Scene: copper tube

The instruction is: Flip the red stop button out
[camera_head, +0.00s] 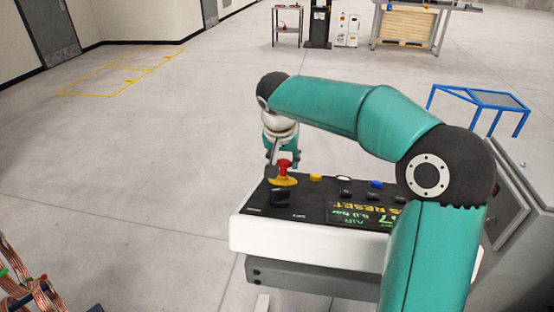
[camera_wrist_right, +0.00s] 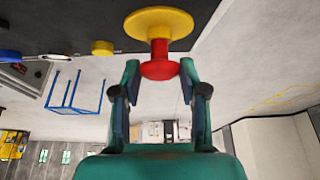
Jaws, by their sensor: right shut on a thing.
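The red stop button (camera_head: 284,168) stands on a yellow round base (camera_head: 283,181) at the left back of the control panel (camera_head: 300,236). In the right wrist view the red button (camera_wrist_right: 158,69) and its yellow disc (camera_wrist_right: 158,23) are close up. My right gripper (camera_head: 281,157) is at the button from the far side. In the wrist view its two fingers (camera_wrist_right: 159,66) are on either side of the red head, shut on it. My left gripper is not in view.
The panel also bears a black knob (camera_head: 280,196), yellow (camera_head: 316,178), white and blue (camera_head: 376,184) buttons, and a display (camera_head: 357,212) partly behind my right arm. A blue frame table (camera_head: 498,99) stands at right. Copper tubes (camera_head: 25,285) are at lower left. Floor left of the panel is clear.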

